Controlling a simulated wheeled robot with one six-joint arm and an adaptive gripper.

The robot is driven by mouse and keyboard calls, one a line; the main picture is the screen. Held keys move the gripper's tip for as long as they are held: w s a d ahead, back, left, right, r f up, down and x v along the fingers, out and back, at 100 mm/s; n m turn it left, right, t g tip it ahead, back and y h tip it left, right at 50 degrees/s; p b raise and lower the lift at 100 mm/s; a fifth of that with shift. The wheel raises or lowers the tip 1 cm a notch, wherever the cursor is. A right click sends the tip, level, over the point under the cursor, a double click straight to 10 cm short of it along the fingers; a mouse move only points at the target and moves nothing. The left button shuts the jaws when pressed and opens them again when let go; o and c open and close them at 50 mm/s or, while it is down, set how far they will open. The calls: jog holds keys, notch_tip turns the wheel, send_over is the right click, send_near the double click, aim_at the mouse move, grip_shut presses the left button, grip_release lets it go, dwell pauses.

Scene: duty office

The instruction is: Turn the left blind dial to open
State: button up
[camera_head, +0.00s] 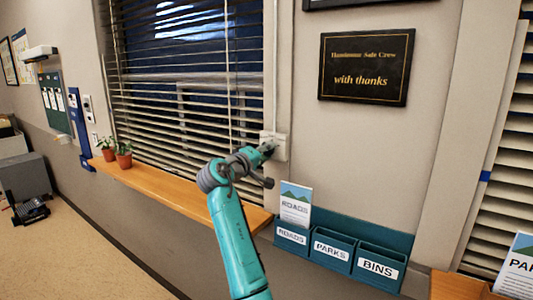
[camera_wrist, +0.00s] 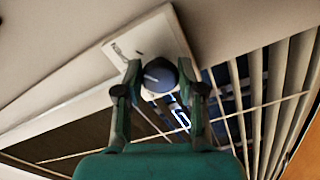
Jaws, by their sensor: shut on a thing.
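The left blind dial (camera_wrist: 159,76) is a round blue-grey knob on a pale wall plate (camera_wrist: 150,37), with small dark lettering beside the knob. In the head view the plate (camera_head: 281,146) is on the wall at the lower right corner of the left blind (camera_head: 180,90). My gripper (camera_wrist: 160,82) has one finger on each side of the knob and is shut on it. In the head view my gripper (camera_head: 266,148) hides the knob. The left blind's slats have gaps that show dark window behind.
A wooden sill (camera_head: 190,190) runs under the blind, with two potted plants (camera_head: 123,154) at its left end. Teal leaflet bins (camera_head: 330,250) hang right of my arm, and a black plaque (camera_head: 366,66) is above. Another blind (camera_head: 500,190) is at the far right.

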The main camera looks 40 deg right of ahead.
jog(key=shift+f+m, duration=0.1)
jog(key=shift+m, duration=0.5)
jog(key=o, duration=1.1)
jog(key=v, duration=1.2)
